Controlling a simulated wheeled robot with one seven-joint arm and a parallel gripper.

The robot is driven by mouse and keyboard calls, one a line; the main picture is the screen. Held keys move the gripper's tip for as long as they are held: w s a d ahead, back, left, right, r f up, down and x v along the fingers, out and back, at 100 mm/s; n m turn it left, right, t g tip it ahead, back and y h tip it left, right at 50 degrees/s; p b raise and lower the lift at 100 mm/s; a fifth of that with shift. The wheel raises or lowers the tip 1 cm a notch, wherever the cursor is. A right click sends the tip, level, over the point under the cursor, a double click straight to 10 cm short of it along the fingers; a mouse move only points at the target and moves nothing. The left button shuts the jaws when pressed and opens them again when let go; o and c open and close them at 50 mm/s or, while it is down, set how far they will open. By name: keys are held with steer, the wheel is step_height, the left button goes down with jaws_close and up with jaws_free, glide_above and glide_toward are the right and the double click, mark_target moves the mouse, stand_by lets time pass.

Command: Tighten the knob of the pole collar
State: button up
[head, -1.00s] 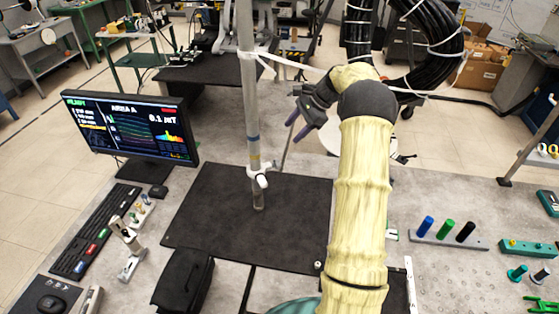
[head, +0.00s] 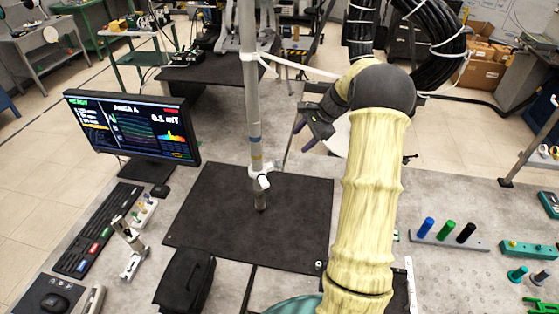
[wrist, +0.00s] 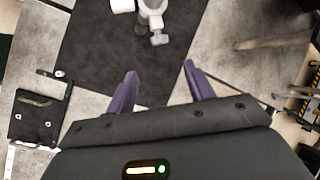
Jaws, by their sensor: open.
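The pole (head: 252,100) stands upright on the black mat (head: 215,225). A white pole collar (head: 261,181) with a small white knob sits low on the pole, just above the mat. In the wrist view the collar (wrist: 152,8) is at the top edge, partly cut off, with its knob (wrist: 159,39) pointing down toward me. My gripper (head: 308,132) is right of the pole and higher than the collar, apart from both. In the wrist view its two purple fingers (wrist: 160,82) are spread with nothing between them.
A monitor (head: 135,125) and keyboard (head: 97,228) stand left of the mat. A black case (head: 185,280) lies at its front. A rack with blue, green and black pegs (head: 447,238) is at the right.

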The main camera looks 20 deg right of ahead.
mark_target(280, 161)
steer(key=p+x, duration=0.4)
steer(key=x, duration=1)
steer(key=shift+w+a+f+p, duration=0.1)
steer(key=shift+f+p, duration=0.05)
steer(key=shift+p, duration=0.15)
steer(key=c, duration=1)
steer(key=shift+p, duration=0.35)
steer(key=shift+w+r+g+p, duration=0.2)
steer(key=shift+g+p, duration=0.3)
steer(key=shift+g, duration=0.1)
steer(key=g, duration=0.1)
steer(key=m+g, duration=0.1)
steer(key=g, duration=0.1)
steer(key=shift+w+f+b, duration=0.1)
steer(key=shift+w+b, duration=0.15)
steer(key=shift+b, duration=0.1)
